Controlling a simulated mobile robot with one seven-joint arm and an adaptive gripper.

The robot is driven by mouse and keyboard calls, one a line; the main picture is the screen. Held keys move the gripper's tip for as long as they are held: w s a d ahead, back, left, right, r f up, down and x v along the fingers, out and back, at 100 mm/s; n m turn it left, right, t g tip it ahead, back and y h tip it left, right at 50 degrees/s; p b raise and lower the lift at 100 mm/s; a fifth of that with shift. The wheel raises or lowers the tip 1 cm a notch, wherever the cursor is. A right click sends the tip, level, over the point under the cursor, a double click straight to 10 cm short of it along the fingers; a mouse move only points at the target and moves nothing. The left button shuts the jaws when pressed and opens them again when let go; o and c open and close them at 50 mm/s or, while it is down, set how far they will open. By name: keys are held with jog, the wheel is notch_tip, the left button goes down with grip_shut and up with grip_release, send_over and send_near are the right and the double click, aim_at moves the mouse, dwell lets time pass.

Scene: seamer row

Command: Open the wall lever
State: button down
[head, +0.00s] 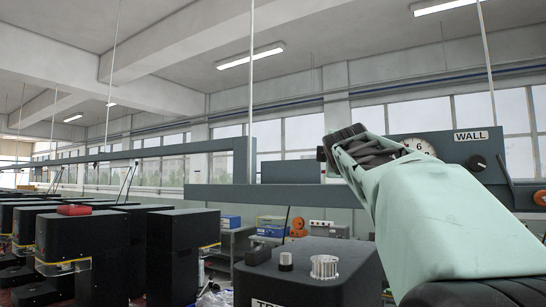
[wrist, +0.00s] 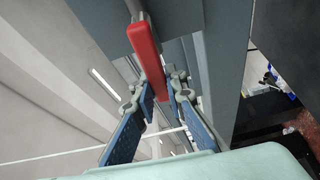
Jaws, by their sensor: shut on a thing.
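The wall lever shows in the wrist view as a red handle (wrist: 146,48) on a grey panel. It runs down between the two blue-padded fingers of my gripper (wrist: 160,97). The gripper is closed around the lower part of the handle. In the head view my gripper (head: 343,143) is raised in front of the grey wall panel (head: 455,150), which has a sign reading WALL (head: 471,135). The lever is hidden behind my gripper and arm in that view.
A round dial (head: 412,146), partly covered by my arm, and a black knob (head: 477,162) are on the panel. A long grey beam (head: 255,197) runs left of my gripper. Below stands a dark console (head: 310,272) with knobs. Rows of black machines (head: 85,240) fill the left.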

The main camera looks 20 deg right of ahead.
jog(key=c, duration=1.9)
grip_release()
jog(key=shift+c, duration=0.2)
jog(key=shift+r, duration=5)
